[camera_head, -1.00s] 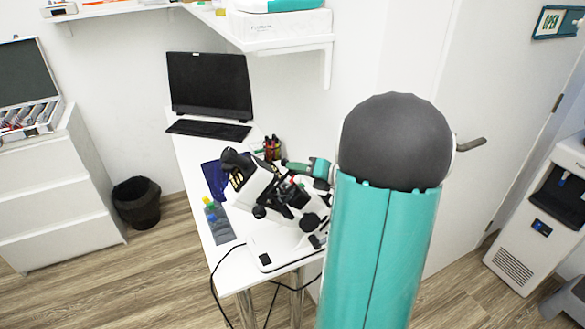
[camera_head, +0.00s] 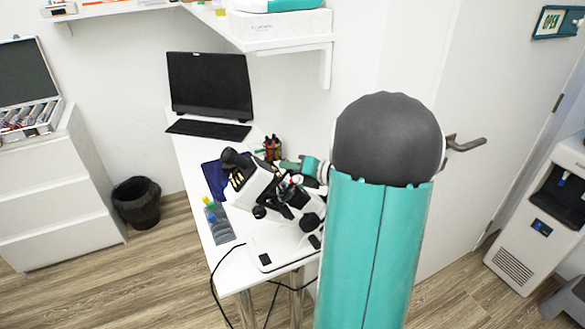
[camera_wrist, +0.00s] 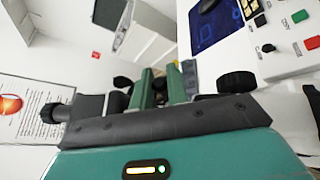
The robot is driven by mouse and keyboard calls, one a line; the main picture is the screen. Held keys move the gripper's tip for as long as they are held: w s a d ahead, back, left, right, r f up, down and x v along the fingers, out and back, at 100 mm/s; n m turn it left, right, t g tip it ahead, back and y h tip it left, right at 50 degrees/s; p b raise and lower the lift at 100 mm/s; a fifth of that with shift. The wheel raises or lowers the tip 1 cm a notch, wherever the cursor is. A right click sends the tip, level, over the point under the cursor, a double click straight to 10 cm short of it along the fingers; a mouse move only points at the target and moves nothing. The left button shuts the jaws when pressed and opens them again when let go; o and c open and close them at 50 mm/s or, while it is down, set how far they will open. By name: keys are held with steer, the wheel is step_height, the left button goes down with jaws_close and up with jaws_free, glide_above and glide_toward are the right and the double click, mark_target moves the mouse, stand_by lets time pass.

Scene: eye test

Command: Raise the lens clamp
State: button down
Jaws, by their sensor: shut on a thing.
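A white and black microscope (camera_head: 250,186) stands on the white desk, its black eyepieces pointing up and to the left. My gripper (camera_head: 290,165) reaches in from the right at the microscope's upper side. In the wrist view my two green fingers (camera_wrist: 160,80) are close together on a small dark part between their tips. This part seems to be the lens clamp, but the fingers mostly hide it. Black knobs show on both sides of the fingers, the right one (camera_wrist: 237,82) near the microscope's white body (camera_wrist: 280,40).
The desk (camera_head: 190,150) also holds a black monitor (camera_head: 210,84), a keyboard (camera_head: 208,129), a pen holder (camera_head: 272,149) and a blue mat (camera_head: 213,179). A shelf (camera_head: 290,40) hangs above. A door is behind my arm.

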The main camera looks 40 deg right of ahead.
mark_target(282, 186)
steer(key=a+r, duration=0.1)
steer(key=r, duration=0.1)
steer(key=w+a+r, duration=0.1)
steer(key=a+r, duration=0.1)
steer(key=shift+a, duration=0.3)
steer(key=shift+w, duration=0.1)
steer(key=c, duration=1.4)
jaws_free()
steer(key=shift+a+r, duration=0.1)
steer(key=shift+a, duration=0.05)
steer(key=shift+c, duration=0.2)
steer(key=shift+s+d, duration=0.25)
steer(key=shift+s, duration=0.2)
steer(key=v, duration=1.2)
steer(key=shift+s, duration=0.4)
steer(key=shift+d, duration=0.1)
